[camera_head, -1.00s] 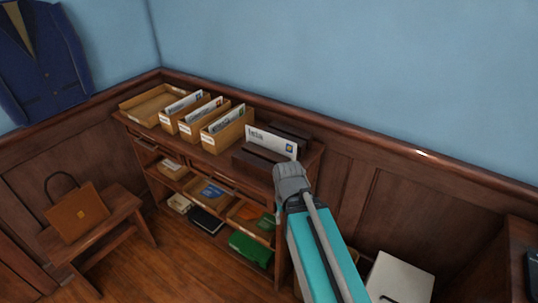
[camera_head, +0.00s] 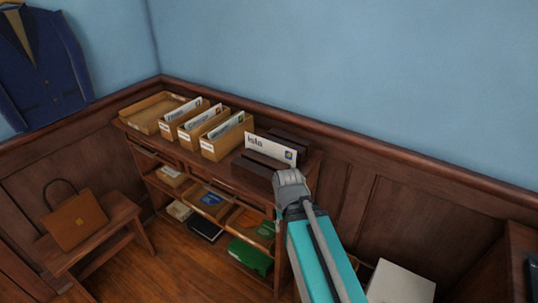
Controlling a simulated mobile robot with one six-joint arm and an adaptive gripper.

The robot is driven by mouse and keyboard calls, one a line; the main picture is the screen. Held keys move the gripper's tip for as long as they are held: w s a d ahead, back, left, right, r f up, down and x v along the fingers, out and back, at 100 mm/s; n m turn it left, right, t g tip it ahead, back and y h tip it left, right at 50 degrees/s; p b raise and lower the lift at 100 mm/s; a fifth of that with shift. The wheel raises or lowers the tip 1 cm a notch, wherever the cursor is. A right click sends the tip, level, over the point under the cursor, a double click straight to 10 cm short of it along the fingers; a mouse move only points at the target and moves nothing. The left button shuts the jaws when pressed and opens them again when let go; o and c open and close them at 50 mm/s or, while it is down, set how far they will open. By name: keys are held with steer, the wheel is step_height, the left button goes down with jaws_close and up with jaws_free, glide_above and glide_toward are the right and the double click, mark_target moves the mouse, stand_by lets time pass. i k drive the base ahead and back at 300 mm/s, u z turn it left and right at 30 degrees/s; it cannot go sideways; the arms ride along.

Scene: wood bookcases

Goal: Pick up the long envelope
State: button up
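A long white envelope (camera_head: 268,147) with dark lettering and a small blue-and-yellow stamp stands upright in a dark wooden holder (camera_head: 258,166) at the right end of the bookcase top. My gripper (camera_head: 289,180) is in front of the holder's right end, just below the envelope's stamp corner in the picture. Its fingers point away from me, and I cannot tell whether they are open or touching anything. The envelope's lower edge is hidden by the holder's front.
Several light wooden boxes with envelopes (camera_head: 228,137) and an empty tray (camera_head: 150,110) stand left of the holder. The shelves below hold books and a green item (camera_head: 250,256). A stool (camera_head: 122,215) with a brown bag (camera_head: 75,221) is at left. A wall rail runs behind.

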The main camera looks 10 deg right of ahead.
mark_target(288, 156)
steer(key=z, duration=0.2)
steer(key=k, duration=1.2)
steer(key=u, duration=0.5)
steer(key=i, duration=1)
steer(key=z, duration=0.05)
